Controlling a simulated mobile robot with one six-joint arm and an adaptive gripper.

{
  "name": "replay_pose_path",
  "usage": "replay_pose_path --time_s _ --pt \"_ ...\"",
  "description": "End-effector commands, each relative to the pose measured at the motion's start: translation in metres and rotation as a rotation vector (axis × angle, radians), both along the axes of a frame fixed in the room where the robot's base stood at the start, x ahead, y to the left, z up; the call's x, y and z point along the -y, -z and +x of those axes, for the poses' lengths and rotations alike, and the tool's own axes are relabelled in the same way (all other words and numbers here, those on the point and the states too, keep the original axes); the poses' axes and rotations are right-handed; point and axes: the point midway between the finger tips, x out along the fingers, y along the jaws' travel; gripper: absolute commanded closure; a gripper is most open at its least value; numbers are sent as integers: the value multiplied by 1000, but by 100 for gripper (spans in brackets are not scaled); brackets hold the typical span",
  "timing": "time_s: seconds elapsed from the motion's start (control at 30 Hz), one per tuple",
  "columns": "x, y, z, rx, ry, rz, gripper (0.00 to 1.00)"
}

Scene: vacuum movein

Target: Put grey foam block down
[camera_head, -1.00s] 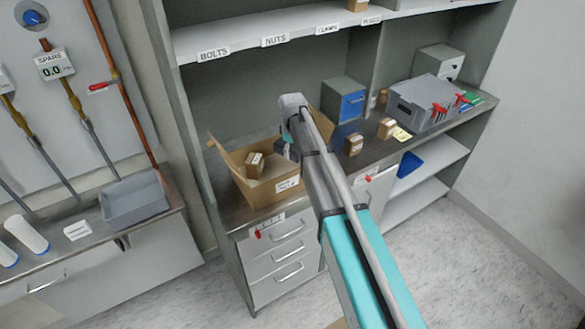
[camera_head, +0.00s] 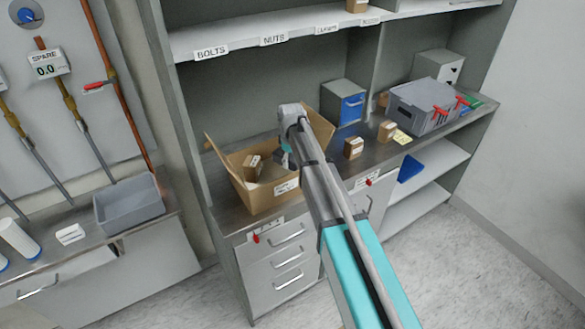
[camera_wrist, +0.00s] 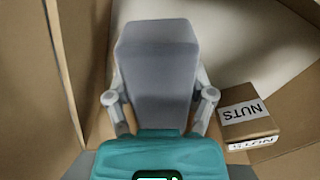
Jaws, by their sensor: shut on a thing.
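The grey foam block (camera_wrist: 157,60) fills the middle of the wrist view, pale grey with a tapered far end. My gripper (camera_wrist: 158,98) is shut on it, one finger on each side. In the head view my gripper (camera_head: 286,152) is over the right part of an open cardboard box (camera_head: 262,202), mostly hidden behind my arm. The wrist view shows the box walls (camera_wrist: 85,60) around the block. I cannot tell whether the block touches the bottom of the box.
A small brown NUTS carton (camera_wrist: 250,122) lies in the box, right of the block; it also shows in the head view (camera_head: 252,168). Two small cartons (camera_head: 353,148), a blue-fronted drawer unit (camera_head: 345,102) and a grey crate (camera_head: 420,105) stand further right. A shelf (camera_head: 270,30) spans above.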

Motion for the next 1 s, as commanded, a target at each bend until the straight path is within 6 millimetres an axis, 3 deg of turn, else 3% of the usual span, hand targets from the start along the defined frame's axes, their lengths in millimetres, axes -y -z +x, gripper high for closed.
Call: replay_pose_path --time_s 0.03,0.23,0.83,0.87,1.0 --pt "0 9 0 0 0 0 55" --pt "0 22 0 0 -1 0 55" --pt "-1 28 0 0 -1 0 55" --pt "-1 28 0 0 -2 0 28" --pt "-1 27 0 0 -2 0 2"
